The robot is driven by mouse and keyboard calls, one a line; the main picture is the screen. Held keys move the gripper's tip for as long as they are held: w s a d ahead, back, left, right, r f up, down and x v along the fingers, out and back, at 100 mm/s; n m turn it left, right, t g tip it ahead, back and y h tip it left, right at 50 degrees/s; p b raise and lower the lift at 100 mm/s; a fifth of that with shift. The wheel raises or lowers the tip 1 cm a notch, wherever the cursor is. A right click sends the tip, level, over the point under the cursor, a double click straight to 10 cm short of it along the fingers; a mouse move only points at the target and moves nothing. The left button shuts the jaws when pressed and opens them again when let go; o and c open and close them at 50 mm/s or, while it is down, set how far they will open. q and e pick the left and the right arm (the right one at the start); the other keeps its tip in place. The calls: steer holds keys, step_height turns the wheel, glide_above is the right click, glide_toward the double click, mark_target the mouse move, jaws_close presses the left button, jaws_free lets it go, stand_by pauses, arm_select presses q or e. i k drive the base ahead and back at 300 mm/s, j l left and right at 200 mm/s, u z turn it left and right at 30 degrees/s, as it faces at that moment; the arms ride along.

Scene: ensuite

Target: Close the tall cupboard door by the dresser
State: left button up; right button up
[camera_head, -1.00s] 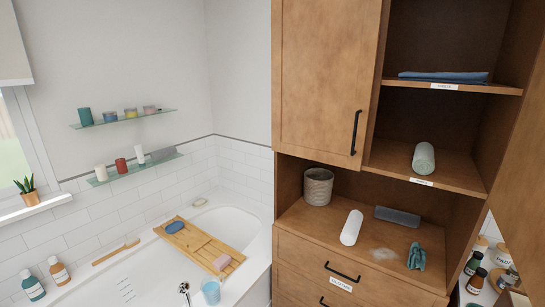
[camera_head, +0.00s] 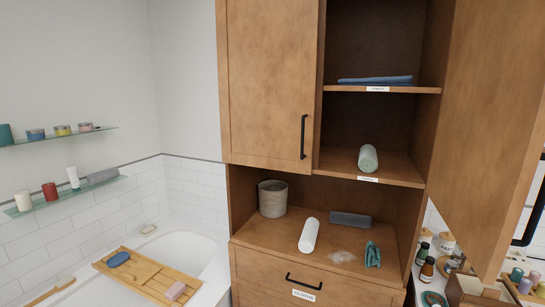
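The tall wooden cupboard (camera_head: 270,80) stands in the middle of the head view. Its right door (camera_head: 485,120) is swung wide open and reaches toward me at the right side. A black bar handle (camera_head: 530,205) shows on that door near the right edge of the picture. The left door (camera_head: 268,75) lies flat against the cupboard front, with a black handle (camera_head: 304,137). Behind the open door's side, the shelves are exposed: a folded blue cloth (camera_head: 375,81) on the upper one and a rolled pale towel (camera_head: 368,158) below. Neither of my grippers is in view.
Drawers (camera_head: 300,275) below are shut. Bottles (camera_head: 427,270) stand beyond the open door. The bathtub (camera_head: 195,265) is at left.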

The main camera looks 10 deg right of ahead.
mark_target(489, 139)
steer(key=l+z, duration=0.15)
steer(key=l, duration=0.3)
steer(key=i+l+z, duration=0.2)
steer(key=l, duration=0.3)
steer(key=l+z, duration=0.15)
steer(key=l, duration=0.3)
steer(key=i+l+z, duration=0.15)
steer(key=l, duration=0.3)
